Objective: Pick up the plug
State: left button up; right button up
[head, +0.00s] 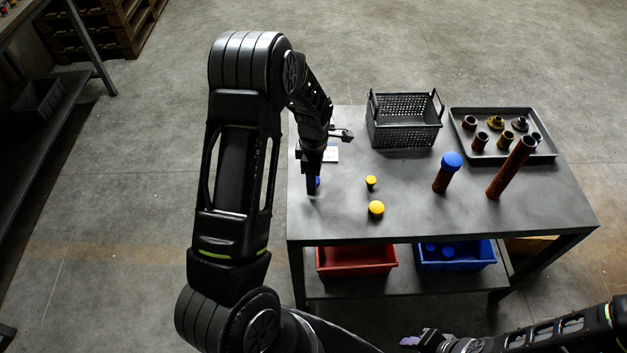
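A small blue plug (318,181) is at the left end of the table, mostly hidden by my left gripper (313,187). The gripper points down at the table top beside or around it; whether the fingers are closed on it is hidden. Two yellow plugs, a smaller one (371,181) and a larger one (376,208), stand on the table right of the gripper. A blue plug (452,160) caps an upright rusty pipe (443,182). My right gripper (420,341) is low at the bottom edge, off the table, with a purple patch at its tip; its opening is unclear.
A black mesh basket (404,134) stands at the table's back. A grey tray (548,153) with several rusty and yellowish fittings is at the back right. A bare pipe (512,167) stands before it. Red (357,262) and blue (456,258) bins sit on the lower shelf.

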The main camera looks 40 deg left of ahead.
dwell(0.6)
pick_arm(q)
grip_shut()
dwell(0.5)
